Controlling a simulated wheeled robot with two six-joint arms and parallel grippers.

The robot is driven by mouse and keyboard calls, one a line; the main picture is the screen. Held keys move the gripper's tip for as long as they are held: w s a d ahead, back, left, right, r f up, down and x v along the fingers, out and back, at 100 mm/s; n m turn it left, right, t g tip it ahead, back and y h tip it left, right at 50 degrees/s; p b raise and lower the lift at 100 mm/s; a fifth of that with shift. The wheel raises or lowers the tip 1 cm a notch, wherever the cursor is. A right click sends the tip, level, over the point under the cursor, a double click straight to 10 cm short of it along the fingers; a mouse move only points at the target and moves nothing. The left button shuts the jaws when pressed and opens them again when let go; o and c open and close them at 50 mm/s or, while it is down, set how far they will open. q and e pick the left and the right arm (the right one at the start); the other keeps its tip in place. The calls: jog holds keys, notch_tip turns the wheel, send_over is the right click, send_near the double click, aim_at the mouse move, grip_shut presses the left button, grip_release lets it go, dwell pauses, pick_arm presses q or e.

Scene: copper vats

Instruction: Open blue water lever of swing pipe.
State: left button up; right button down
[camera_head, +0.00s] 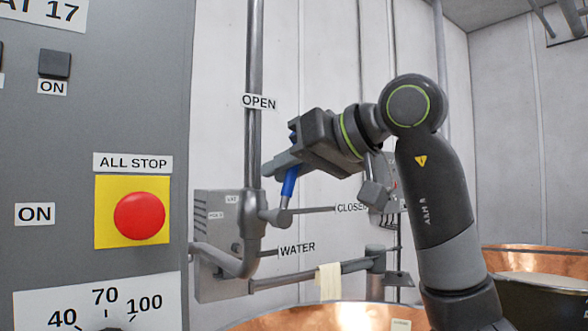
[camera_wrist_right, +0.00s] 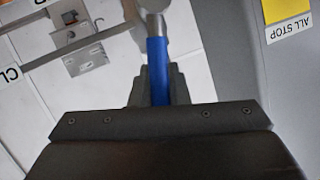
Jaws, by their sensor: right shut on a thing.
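The blue water lever (camera_head: 289,182) rises from a grey valve joint on the vertical pipe (camera_head: 253,130). It points up and leans slightly right, between the OPEN sign (camera_head: 259,102) and the CLOSED sign (camera_head: 351,208). My right gripper (camera_head: 287,160) is shut on the upper part of the lever. In the right wrist view the blue handle (camera_wrist_right: 157,68) runs between the fingers of the right gripper (camera_wrist_right: 152,92), with the grey joint beyond it. The fingers hide part of the handle. My left gripper is not in view.
A grey panel with a red ALL STOP button (camera_head: 139,216) stands close on the left. A WATER sign (camera_head: 297,249) is below the valve. A pale cloth (camera_head: 329,281) hangs on the horizontal pipe (camera_head: 297,278). Copper vat rims (camera_head: 530,258) lie below and right.

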jog(key=shift+s+a+n+t+h, duration=0.3)
jog(key=shift+s+a+n+h, duration=0.3)
jog(key=shift+a+n+h, duration=0.4)
jog(key=shift+d, duration=0.15)
jog(key=c, duration=1.4)
grip_release()
